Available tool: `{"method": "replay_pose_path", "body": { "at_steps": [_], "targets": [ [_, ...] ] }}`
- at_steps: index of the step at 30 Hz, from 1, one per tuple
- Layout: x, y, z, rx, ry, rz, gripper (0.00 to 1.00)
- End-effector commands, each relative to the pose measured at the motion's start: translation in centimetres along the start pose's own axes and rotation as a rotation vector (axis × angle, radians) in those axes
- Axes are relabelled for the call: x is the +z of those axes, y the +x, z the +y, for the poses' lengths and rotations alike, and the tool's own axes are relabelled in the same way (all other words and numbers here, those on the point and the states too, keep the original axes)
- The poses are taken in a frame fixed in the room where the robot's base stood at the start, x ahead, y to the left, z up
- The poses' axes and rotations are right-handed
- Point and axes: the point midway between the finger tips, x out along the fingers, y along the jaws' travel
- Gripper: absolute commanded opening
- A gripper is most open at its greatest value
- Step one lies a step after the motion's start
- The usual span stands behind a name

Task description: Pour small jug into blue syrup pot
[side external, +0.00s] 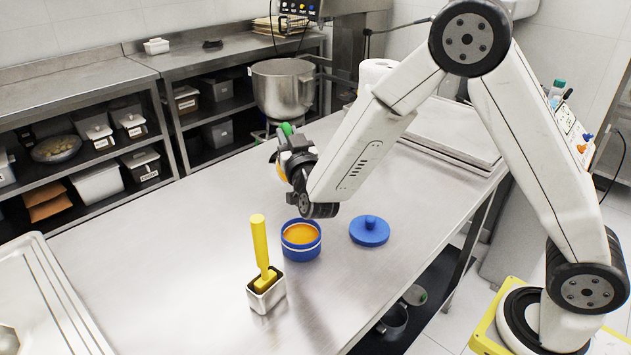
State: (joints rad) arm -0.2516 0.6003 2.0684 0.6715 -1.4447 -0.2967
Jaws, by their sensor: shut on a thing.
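The blue syrup pot (301,251) stands open and upright on the steel table, with orange syrup (300,233) inside. My gripper (287,160) is above and slightly behind the pot in the picture, apart from it. It is shut on what appears to be the small jug (281,172), of which only an orange-yellow edge shows past the gripper. A green part (286,129) shows at the top of the gripper. The jug's tilt and contents are hidden. The pot's blue lid (370,232) lies on the table to its right.
A yellow-handled tool (260,245) stands in a small metal holder (266,296) left of the pot. A large mixer bowl (283,90) stands behind my gripper. A pale tray (45,300) lies at left. The table (165,225) between is bare.

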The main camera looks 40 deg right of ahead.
Motion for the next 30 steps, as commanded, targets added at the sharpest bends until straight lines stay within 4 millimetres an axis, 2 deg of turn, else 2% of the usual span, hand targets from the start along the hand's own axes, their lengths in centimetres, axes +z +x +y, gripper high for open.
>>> {"method": "replay_pose_path", "body": {
  "at_steps": [19,30],
  "targets": [
    [0.5,2.2,0.0,0.002,0.002,-0.296,0.0],
    [0.6,2.4,0.0,-0.001,0.001,-0.334,0.0]
  ]
}}
